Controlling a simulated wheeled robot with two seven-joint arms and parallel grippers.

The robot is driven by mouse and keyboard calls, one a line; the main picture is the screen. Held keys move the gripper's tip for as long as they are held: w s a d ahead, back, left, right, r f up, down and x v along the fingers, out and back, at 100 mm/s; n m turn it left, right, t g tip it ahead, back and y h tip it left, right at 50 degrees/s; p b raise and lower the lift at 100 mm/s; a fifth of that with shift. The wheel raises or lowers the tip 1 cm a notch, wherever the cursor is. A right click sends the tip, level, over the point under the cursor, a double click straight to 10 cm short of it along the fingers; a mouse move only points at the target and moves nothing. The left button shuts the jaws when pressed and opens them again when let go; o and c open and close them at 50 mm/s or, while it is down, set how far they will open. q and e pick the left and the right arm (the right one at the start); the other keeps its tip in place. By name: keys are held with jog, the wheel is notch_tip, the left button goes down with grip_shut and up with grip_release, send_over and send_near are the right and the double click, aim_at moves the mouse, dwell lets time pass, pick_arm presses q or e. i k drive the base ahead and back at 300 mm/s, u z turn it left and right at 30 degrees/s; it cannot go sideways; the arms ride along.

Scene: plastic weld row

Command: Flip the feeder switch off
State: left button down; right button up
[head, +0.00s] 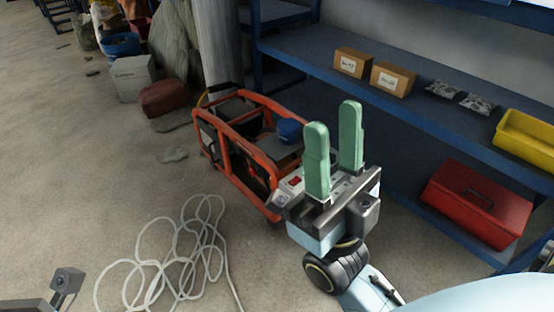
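A small red rocker switch (295,181) shows on a pale grey panel at the near right end of the orange-framed generator (228,125). My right gripper (333,125) has its two green fingers pointing up and apart, with nothing between them. In the picture it stands just right of the switch, overlapping the right end of the generator. I cannot tell how far apart they are in depth, or which way the switch is set. At the bottom left corner a dark part, seemingly of my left gripper (62,286), shows; its fingers are not visible.
A loose pale cable (165,255) lies coiled on the floor. Blue shelving (420,115) at right holds two cardboard boxes (370,70), a yellow bin (528,138) and, below, a red toolbox (478,203). Sacks and a grey box (132,77) stand behind.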

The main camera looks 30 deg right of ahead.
aim_at(295, 180)
jog(key=z, duration=0.55)
jog(key=i, duration=0.85)
jog(key=z, duration=0.75)
